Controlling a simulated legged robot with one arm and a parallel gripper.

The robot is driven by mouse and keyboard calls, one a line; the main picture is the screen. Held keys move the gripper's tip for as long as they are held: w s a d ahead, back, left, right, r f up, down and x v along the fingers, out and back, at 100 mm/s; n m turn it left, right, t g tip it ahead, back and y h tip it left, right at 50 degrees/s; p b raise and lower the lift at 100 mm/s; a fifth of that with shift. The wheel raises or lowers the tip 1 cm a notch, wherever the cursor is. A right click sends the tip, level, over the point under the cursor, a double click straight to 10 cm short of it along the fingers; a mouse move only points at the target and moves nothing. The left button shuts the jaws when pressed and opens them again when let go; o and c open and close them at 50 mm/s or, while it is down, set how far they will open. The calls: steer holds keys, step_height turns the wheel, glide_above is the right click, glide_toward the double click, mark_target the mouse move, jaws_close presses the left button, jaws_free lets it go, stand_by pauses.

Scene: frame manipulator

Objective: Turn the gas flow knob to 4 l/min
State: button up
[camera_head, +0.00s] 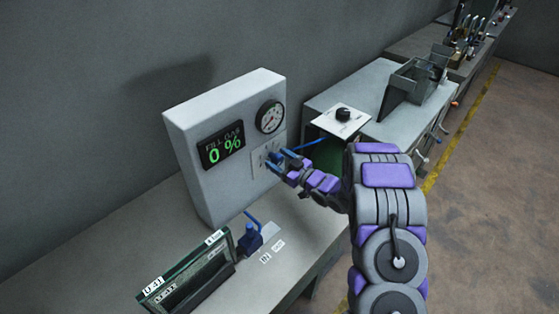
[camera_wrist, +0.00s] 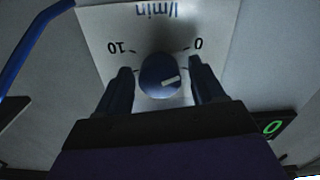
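The gas flow knob (camera_wrist: 153,84) is a round blue knob on a white dial plate (camera_wrist: 95,22). In the wrist view the plate reads upside down, with "l/min", a 10 on the left and a 0 on the right. The knob's white mark points right, on the side of the 0. My gripper (camera_wrist: 161,82) has one dark finger on each side of the knob, with a narrow gap showing on both sides. In the head view my gripper (camera_head: 279,160) is at the plate and largely covers the knob.
The grey box (camera_head: 190,124) carries a display (camera_head: 221,144) reading "FILL GAS 0 %" and a round gauge (camera_head: 270,117). A blue tube (camera_wrist: 28,45) runs beside the plate. A blue valve (camera_head: 251,238) and a green-framed case (camera_head: 187,275) are on the bench below.

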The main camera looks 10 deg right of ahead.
steer(key=c, duration=1)
steer(key=shift+r+m+p, duration=0.1)
steer(key=shift+m+p, duration=0.2)
steer(key=shift+p, duration=0.35)
steer(key=shift+r+m+p, duration=0.15)
steer(key=shift+m+p, duration=0.35)
steer(key=shift+p, duration=0.5)
steer(key=m+p, duration=0.2)
steer(key=p, duration=0.1)
steer(key=shift+d+r+m+p, duration=0.1)
steer(key=shift+m+p, duration=0.2)
steer(key=m+p, duration=0.3)
steer(key=shift+w+d+m, duration=0.1)
steer(key=shift+w+m, duration=0.05)
steer(key=shift+m, duration=0.15)
steer(key=m+p, duration=0.3)
steer(key=m, duration=0.1)
steer(key=shift+m, duration=0.3)
steer(key=m, duration=0.1)
steer(key=m+p, duration=0.1)
steer(key=m, duration=0.3)
steer(key=shift+d+f+p, duration=0.1)
steer(key=shift+f+p, duration=0.2)
steer(key=shift+p, duration=0.1)
steer(key=shift+m, duration=0.3)
